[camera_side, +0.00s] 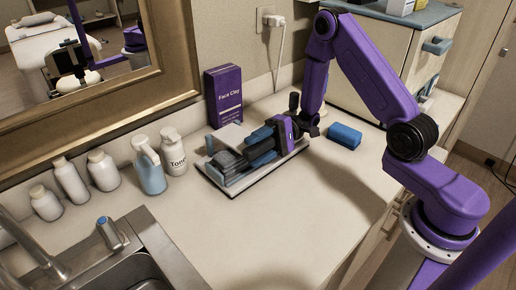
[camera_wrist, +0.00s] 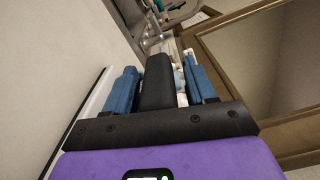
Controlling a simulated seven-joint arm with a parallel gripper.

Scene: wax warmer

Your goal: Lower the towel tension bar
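A low dispenser-like device with dark grey bars (camera_side: 230,163) and a pale flat top plate (camera_side: 227,138) lies on a tray (camera_side: 245,184) on the counter. I cannot tell for sure which dark piece is the towel tension bar. My gripper (camera_side: 258,147) is low at the right side of this device, pointing left. Its two blue fingers are spread apart in the wrist view (camera_wrist: 161,88). A black block (camera_wrist: 157,82) stands between them, with a gap on its right; I cannot tell whether it is the bar or part of my gripper. The device is partly hidden by my gripper.
A blue block (camera_side: 344,136) lies right of my gripper. A purple Face Clay box (camera_side: 223,95) stands behind the device. The front counter (camera_side: 290,220) is clear. A mirror frame (camera_side: 150,105) is behind.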

